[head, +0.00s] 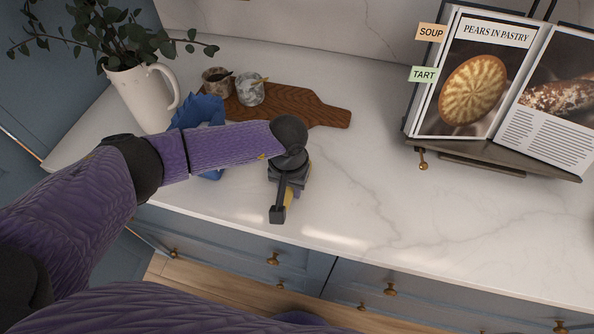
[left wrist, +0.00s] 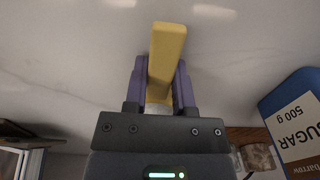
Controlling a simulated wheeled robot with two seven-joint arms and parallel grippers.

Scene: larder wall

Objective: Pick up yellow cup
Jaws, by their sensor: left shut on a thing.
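The yellow cup (left wrist: 167,45) shows in the left wrist view as a long, plain yellow shape between the two purple fingers. My left gripper (left wrist: 160,78) is shut on it. In the head view my left gripper (head: 287,187) is over the front part of the white counter, and only a small piece of the yellow cup (head: 289,198) shows beside it. The gripper hides the rest of the cup there. I cannot tell whether the cup touches the counter. My right gripper is not in view.
A blue sugar pack (head: 205,108) stands partly behind my left arm; it also shows in the left wrist view (left wrist: 292,112). A white jug (head: 139,98) stands left, a cookbook (head: 475,80) right. The middle counter is clear.

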